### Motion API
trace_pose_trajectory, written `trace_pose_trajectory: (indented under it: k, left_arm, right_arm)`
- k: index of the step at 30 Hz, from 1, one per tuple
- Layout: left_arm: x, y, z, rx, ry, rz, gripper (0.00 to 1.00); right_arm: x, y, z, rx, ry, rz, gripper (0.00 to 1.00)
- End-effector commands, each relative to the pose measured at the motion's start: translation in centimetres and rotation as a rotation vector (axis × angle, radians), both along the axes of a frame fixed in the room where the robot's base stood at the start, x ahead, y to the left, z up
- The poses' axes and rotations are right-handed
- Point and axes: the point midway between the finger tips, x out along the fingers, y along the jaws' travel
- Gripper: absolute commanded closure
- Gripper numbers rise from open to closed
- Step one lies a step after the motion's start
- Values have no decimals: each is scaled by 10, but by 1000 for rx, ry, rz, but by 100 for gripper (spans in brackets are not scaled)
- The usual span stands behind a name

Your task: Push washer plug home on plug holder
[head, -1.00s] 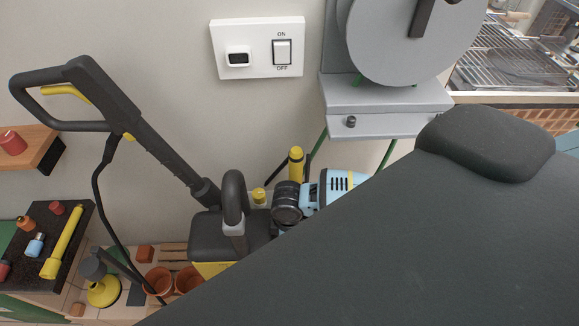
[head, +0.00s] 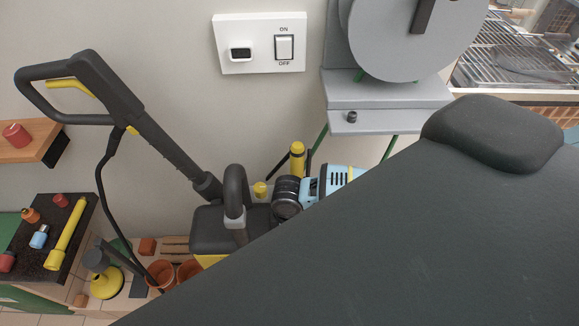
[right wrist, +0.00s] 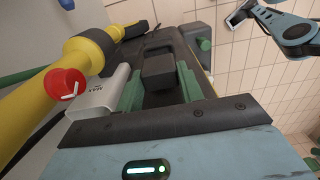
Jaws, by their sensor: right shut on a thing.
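My right gripper (right wrist: 160,88) shows in the right wrist view, with its green finger pads closed on the sides of a dark block, which appears to be the washer plug (right wrist: 158,72). I cannot tell how deep the plug sits or pick out the plug holder clearly. In the head view a dark arm link of mine covers the lower right, and the gripper's fingers and the plug are hidden. The dark pressure washer (head: 228,218) stands by the wall, its long wand leaning up left. A light blue arm part shows at the upper right of the right wrist view; its fingers are unclear.
A white wall plate (head: 261,43) carries a dark socket and an ON/OFF switch. A dark board (head: 28,250) with small bottles is at lower left. A yellow tube and red knob (right wrist: 66,84) crowd the wrist view's left.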

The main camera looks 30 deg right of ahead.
Motion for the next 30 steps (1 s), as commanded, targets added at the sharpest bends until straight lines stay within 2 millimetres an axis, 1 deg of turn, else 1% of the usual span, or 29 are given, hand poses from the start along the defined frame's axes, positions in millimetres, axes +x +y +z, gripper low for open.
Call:
trace_pose_trajectory:
  k: [14, 30]
  left_arm:
    - [0, 0, 0, 0, 0, 0, 41]
    - [4, 0, 5, 0, -11, 0, 41]
  right_arm:
    - [0, 0, 0, 0, 0, 0, 96]
    - [0, 0, 0, 0, 0, 0, 96]
